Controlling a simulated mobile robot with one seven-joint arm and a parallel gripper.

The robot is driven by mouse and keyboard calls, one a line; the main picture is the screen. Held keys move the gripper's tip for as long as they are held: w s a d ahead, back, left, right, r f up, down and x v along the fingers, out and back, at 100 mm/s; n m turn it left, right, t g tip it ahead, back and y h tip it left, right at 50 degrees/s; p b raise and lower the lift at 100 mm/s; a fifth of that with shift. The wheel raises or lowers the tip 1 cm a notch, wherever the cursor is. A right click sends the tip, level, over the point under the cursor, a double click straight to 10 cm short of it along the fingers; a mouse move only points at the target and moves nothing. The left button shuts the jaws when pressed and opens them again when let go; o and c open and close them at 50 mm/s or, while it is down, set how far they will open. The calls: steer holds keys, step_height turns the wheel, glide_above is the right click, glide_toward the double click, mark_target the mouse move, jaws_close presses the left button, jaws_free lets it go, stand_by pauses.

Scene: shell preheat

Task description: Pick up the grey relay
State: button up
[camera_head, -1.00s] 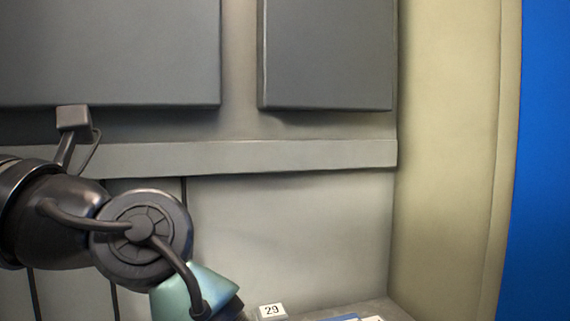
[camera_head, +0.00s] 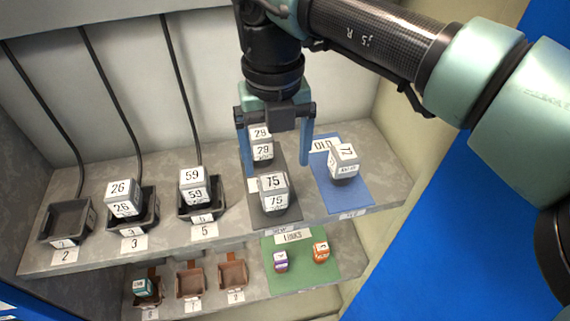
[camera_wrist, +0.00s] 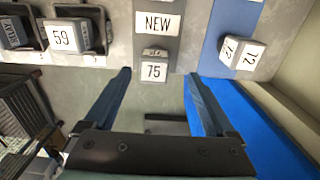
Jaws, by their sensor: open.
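Several pale grey cube relays with number labels stand on the upper shelf. Relay 75 (camera_head: 273,193) is at the front of the dark grey mat (camera_head: 262,218), and relay 29 (camera_head: 261,146) is behind it. Relay 72 (camera_head: 343,161) sits tilted on the blue mat (camera_head: 350,196). Relays 26 (camera_head: 122,198) and 59 (camera_head: 195,187) sit in black sockets. My gripper (camera_head: 275,167) is open and empty, pointing down over the dark grey mat. In the wrist view, relay 75 (camera_wrist: 154,69) shows between the fingertips (camera_wrist: 157,76), apart from both.
An empty black socket (camera_head: 68,222) is at the left by label 2. The lower shelf has brown sockets (camera_head: 191,280) and a green mat (camera_head: 300,272) with two small cubes. Cables run up the back wall. A wall stands at the right.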

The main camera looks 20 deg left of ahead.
mark_target(273, 181)
steer(key=shift+f, duration=0.95)
steer(key=f, duration=0.2)
steer(key=s+f+p, duration=0.1)
steer(key=f, duration=0.2)
steer(key=shift+s+a+f, duration=0.1)
steer(key=shift+a+f, duration=0.05)
steer(key=shift+f, duration=0.1)
steer(key=shift+c, duration=0.2)
jaws_close()
